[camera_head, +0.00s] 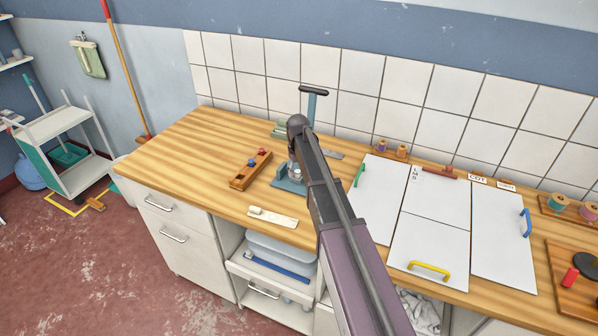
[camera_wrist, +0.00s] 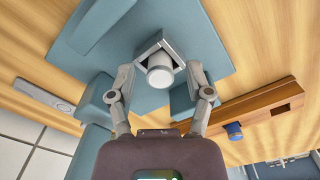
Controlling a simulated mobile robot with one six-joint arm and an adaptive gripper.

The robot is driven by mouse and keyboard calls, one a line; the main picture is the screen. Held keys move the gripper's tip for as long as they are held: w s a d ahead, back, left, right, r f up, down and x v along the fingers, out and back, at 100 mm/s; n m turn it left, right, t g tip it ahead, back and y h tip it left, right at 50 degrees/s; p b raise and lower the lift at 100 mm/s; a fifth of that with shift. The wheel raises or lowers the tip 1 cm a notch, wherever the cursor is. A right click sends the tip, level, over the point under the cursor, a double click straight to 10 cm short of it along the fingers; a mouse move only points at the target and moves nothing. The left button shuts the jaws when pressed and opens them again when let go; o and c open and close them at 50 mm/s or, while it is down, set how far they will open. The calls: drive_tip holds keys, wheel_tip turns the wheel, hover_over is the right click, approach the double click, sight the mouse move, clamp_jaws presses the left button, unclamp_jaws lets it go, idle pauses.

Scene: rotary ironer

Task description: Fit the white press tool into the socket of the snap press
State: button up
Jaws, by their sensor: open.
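The snap press has a blue-grey base (camera_head: 289,186) on the wooden worktop, with a dark-handled lever (camera_head: 314,91) above. In the wrist view, its base plate (camera_wrist: 205,48) fills the upper middle. The white press tool (camera_wrist: 160,75), a short white cylinder, stands at the square grey metal socket (camera_wrist: 149,47) on the press. It appears to sit inside the socket's frame; how deep I cannot tell. My gripper (camera_wrist: 160,84) is open, one finger on each side of the white tool, with visible gaps. In the head view my arm hides part of the press.
A wooden rack (camera_head: 240,183) with a red and a blue tool stands left of the press; it also shows in the wrist view (camera_wrist: 262,106). A whitish strip (camera_head: 273,217) lies at the front edge. White panels (camera_head: 430,245) with coloured handles cover the right side.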

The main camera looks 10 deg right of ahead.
sight(298, 172)
drive_tip(key=shift+r, duration=0.15)
wheel_tip(298, 172, up, 12)
drive_tip(key=p, duration=1.2)
idle(0.8)
drive_tip(key=s+m, duration=0.3)
drive_tip(key=s, duration=2.5)
drive_tip(key=shift+s+m, duration=0.3)
drive_tip(key=shift+s, duration=0.05)
drive_tip(key=shift+d, duration=0.1)
wheel_tip(298, 172, down, 5)
drive_tip(key=b, duration=0.4)
drive_tip(key=shift+b, duration=0.4)
